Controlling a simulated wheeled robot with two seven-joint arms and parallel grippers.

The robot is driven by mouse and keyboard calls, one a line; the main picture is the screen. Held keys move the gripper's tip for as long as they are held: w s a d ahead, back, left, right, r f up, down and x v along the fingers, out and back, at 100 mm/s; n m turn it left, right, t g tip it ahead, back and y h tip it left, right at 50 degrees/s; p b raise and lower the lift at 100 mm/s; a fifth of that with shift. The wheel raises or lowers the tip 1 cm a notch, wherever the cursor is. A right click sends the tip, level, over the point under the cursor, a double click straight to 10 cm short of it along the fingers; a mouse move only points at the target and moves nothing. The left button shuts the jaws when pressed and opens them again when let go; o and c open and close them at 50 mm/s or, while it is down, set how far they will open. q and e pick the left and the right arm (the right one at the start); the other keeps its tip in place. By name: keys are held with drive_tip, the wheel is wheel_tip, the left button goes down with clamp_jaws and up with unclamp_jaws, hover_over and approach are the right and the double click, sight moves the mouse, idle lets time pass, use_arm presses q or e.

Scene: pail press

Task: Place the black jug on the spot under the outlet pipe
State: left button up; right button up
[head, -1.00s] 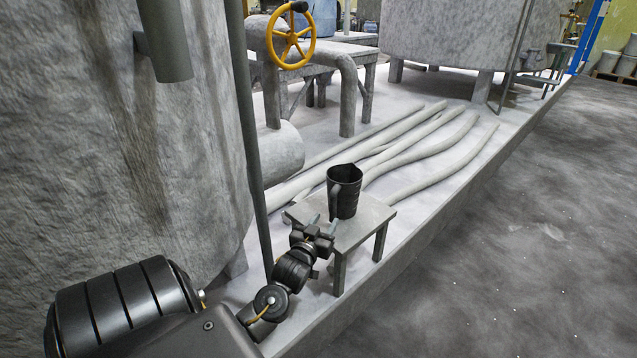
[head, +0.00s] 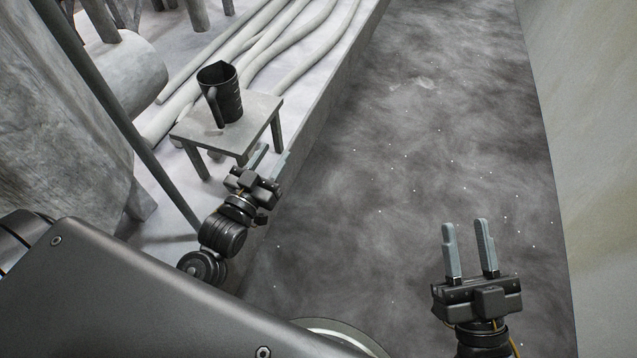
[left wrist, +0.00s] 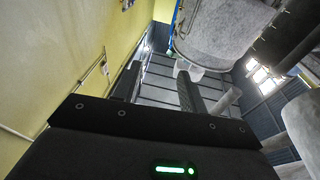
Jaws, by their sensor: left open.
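The black jug (head: 222,92) stands upright on a small grey table (head: 262,108) in the upper left of the head view. Its handle faces the front. My left gripper (head: 268,160) is open and empty, just in front of the table's near right corner, apart from the jug. In the left wrist view, its two fingers (left wrist: 157,88) are apart with nothing between them, and the jug is not seen. My right gripper (head: 468,238) is open and empty over the floor at the lower right. The outlet pipe and the spot under it cannot be made out now.
Several pale hoses (head: 262,45) lie on the raised platform behind the table. A thin dark upright pipe (head: 115,105) and a large grey tank (head: 55,150) stand left. The dark floor (head: 390,150) is clear. A pale wall (head: 590,150) stands at the right.

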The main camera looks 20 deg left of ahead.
use_arm(q)
drive_tip(key=s+d+r+m+h, duration=0.2)
drive_tip(key=s+d+r+h, duration=0.3)
drive_tip(key=d, duration=0.3)
drive_tip(key=s+d+r+m+h, duration=0.3)
drive_tip(key=s+d+r+h, duration=0.2)
drive_tip(key=d, duration=0.3)
drive_tip(key=shift+s+d, duration=0.15)
drive_tip(key=shift+s, duration=0.3)
